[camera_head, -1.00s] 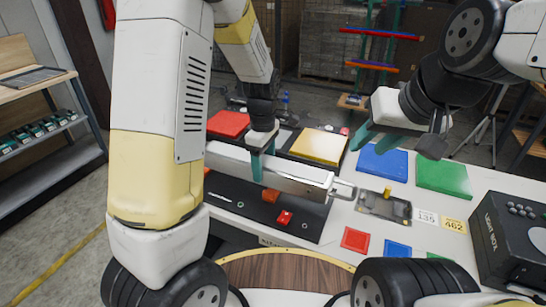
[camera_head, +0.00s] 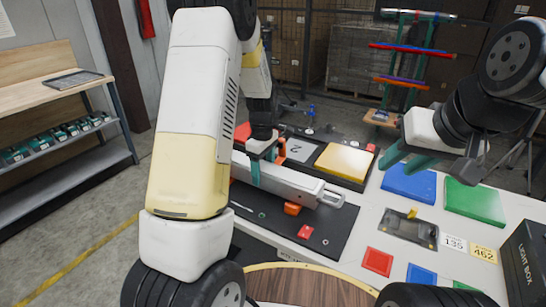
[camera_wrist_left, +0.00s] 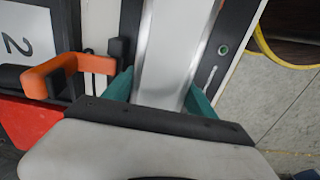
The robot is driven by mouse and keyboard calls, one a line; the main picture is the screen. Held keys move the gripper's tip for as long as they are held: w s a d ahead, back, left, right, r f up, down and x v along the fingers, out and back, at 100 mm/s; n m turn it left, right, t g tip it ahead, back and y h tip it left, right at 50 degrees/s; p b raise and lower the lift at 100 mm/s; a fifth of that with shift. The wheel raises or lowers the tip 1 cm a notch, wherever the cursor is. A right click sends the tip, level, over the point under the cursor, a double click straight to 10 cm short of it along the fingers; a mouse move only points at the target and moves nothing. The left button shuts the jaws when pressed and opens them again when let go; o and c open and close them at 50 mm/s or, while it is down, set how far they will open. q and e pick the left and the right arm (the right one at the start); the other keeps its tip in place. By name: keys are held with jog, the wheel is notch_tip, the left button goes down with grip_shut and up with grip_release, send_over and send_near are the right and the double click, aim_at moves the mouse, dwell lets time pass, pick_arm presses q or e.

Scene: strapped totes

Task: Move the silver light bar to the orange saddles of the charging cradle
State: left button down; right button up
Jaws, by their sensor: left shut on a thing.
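The silver light bar (camera_head: 290,182) is a long pale bar with a metal loop at its right end. My left gripper (camera_head: 256,172) is shut around it; the bar also lies between the teal fingers in the left wrist view (camera_wrist_left: 175,50). The bar is over the black charging cradle board (camera_head: 330,226). One orange saddle (camera_head: 292,208) shows just below the bar's right part; I cannot tell whether they touch. Any other saddle is hidden by the bar or my arm. My right gripper (camera_head: 405,160) is open and empty, right of the bar above the table.
A yellow block (camera_head: 345,163) and a card marked 2 (camera_head: 300,150) lie behind the bar. An orange bracket (camera_wrist_left: 60,75) stands left of it in the wrist view. Blue (camera_head: 408,182) and green pads (camera_head: 474,200) and a black light box (camera_head: 527,258) are to the right.

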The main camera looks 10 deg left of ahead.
aim_at(263, 166)
pick_arm(q)
jog(key=shift+w+f, duration=0.1)
jog(key=shift+f, duration=0.4)
jog(key=shift+f, duration=0.15)
jog(key=shift+c, duration=1.4)
grip_release()
jog(key=shift+f, duration=0.1)
notch_tip(263, 166, up, 12)
jog(key=shift+r, duration=0.2)
jog(key=s+r+m+t, duration=0.2)
jog(key=s+r+m, duration=0.2)
jog(key=s, duration=0.4)
jog(key=s+d+r+m+t+h, duration=0.1)
jog(key=s+r+m, duration=0.3)
jog(key=s, duration=0.4)
jog(key=s+d+r+m+t+h, duration=0.1)
jog(key=s+r+m+t, duration=0.2)
jog(key=s+r+m, duration=0.2)
jog(key=s+m, duration=0.1)
jog(key=s, duration=0.2)
jog(key=shift+s+m, duration=0.25)
jog(key=shift+m, duration=0.05)
